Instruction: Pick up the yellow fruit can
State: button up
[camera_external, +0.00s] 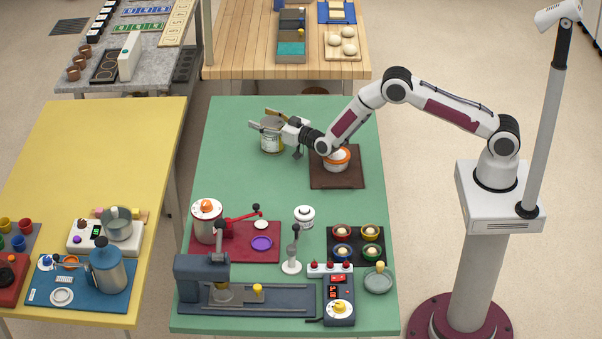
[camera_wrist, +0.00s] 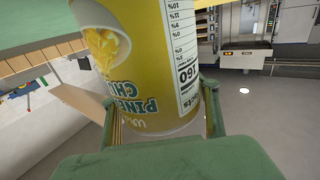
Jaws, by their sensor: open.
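The yellow fruit can (camera_external: 271,142) stands upright near the far left part of the green table. It shows a metal side and a pale label in the external view. In the wrist view the can (camera_wrist: 150,70) fills the middle, with a yellow pineapple label and a nutrition panel. My gripper (camera_external: 265,119) is open at the can. Its fingers stand on either side of the can in the wrist view (camera_wrist: 162,108). I cannot tell whether either finger touches it. The can's far end is cut off in the wrist view.
A brown board (camera_external: 347,182) with an orange and white bowl (camera_external: 337,161) lies right of the can, under my arm.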

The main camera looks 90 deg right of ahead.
jog(key=shift+w+d, duration=0.3)
jog(key=shift+w, duration=0.15)
jog(key=shift+c, duration=0.3)
grip_shut()
jog(key=shift+r, duration=0.1)
